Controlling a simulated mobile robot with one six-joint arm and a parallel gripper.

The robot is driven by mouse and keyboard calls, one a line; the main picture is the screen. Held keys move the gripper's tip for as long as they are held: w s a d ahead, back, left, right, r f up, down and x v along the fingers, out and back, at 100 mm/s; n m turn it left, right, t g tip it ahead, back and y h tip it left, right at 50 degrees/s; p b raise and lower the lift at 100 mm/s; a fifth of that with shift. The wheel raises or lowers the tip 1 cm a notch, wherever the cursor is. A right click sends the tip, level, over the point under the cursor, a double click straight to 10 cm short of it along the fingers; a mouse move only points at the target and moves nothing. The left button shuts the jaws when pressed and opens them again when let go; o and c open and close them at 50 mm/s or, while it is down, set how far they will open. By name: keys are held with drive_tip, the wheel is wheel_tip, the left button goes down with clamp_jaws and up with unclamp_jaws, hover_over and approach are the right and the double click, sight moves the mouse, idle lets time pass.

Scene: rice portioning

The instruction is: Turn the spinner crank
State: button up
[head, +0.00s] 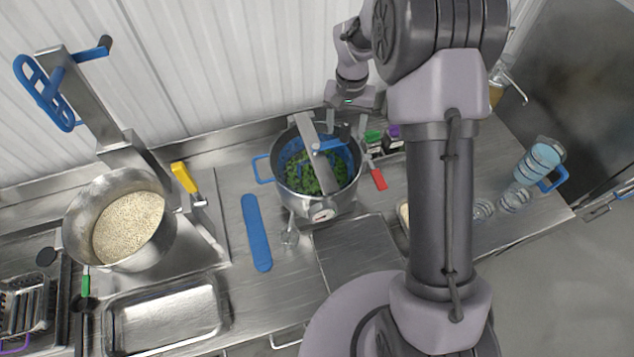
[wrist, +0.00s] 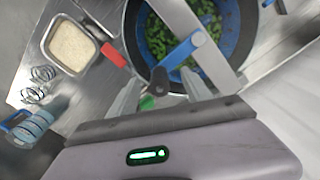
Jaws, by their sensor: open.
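The spinner is a steel pot (head: 297,208) with a blue basket of green leaves inside; its rim and leaves (wrist: 205,15) also show in the wrist view. A metal bar (head: 310,140) crosses its top. The blue crank arm (head: 328,146) sits on the bar and ends in a dark upright knob (head: 345,131). In the wrist view the blue crank arm (wrist: 184,49) leads to the dark knob (wrist: 158,78). My gripper (head: 346,120) is open, at the pot's far edge. In the wrist view the knob appears between its fingers (wrist: 160,88); I cannot tell if they touch it.
A red-handled tool (head: 378,178) and small lidded containers (head: 373,137) lie beside the pot. A steel bowl of grain (head: 75,228), with another blue-handled crank above, stands left. A blue strip (head: 256,232) lies between.

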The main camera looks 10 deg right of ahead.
idle(0.3)
drive_tip(key=shift+f+b, duration=1)
drive_tip(key=shift+f, duration=0.2)
drive_tip(key=shift+r, duration=0.15)
drive_tip(key=shift+r+p, duration=0.3)
drive_tip(key=shift+r, duration=0.1)
drive_tip(key=c, duration=1.2)
